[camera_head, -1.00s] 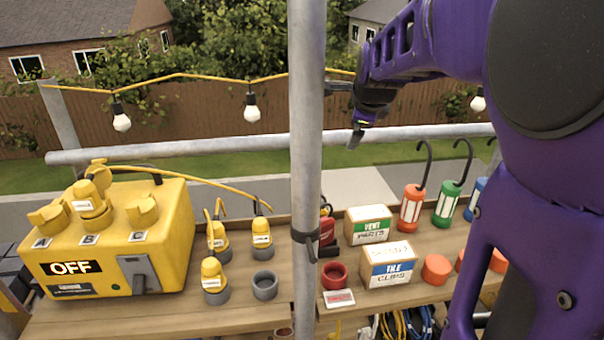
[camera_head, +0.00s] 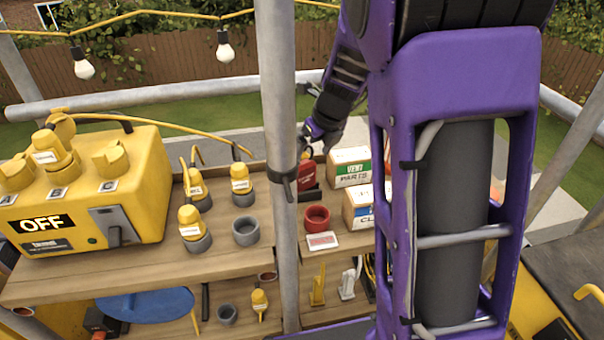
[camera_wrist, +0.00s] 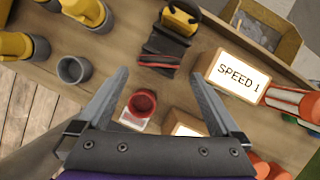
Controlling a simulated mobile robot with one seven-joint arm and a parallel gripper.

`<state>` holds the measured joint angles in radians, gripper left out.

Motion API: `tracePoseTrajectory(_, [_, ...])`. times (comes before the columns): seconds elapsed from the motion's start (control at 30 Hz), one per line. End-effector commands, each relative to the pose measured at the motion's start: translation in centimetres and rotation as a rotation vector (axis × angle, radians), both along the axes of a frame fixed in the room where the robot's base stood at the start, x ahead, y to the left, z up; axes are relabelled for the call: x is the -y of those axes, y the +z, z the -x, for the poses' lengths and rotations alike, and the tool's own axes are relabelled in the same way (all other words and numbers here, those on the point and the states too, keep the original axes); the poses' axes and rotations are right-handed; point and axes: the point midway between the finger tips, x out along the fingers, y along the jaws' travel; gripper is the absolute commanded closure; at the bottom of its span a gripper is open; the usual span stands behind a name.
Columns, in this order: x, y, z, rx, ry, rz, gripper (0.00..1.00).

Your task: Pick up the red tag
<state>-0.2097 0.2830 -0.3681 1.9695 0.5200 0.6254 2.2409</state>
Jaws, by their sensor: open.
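The red tag (camera_head: 307,174) stands upright at a dark holder on the shelf, just right of the grey pole in the head view. In the wrist view a thin red edge (camera_wrist: 158,61) shows on the dark holder (camera_wrist: 165,48), ahead of my fingertips; I take it to be the same tag seen from above. My gripper (camera_wrist: 160,76) is open, with nothing between its fingers. In the head view my gripper (camera_head: 309,142) is just above and behind the tag, partly hidden by the pole and my arm.
A red cup (camera_head: 317,216) with a label plate (camera_head: 322,240) stands in front. Cardboard boxes (camera_head: 350,166) stand close on the right. The upright pole (camera_head: 280,130) is close on the left. A yellow switch box (camera_head: 95,200) and grey sockets are further left.

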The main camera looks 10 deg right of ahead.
Motion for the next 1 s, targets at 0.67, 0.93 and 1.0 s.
tracePoseTrajectory(0.67, [-1.2, -6.9, -2.4, 0.000, 0.001, 0.002, 0.00])
tracePoseTrajectory(0.93, [-1.3, -7.0, -2.6, 0.002, 0.002, 0.002, 0.04])
tracePoseTrajectory(1.0, [-1.3, -7.0, -2.6, 0.002, 0.002, 0.002, 0.16])
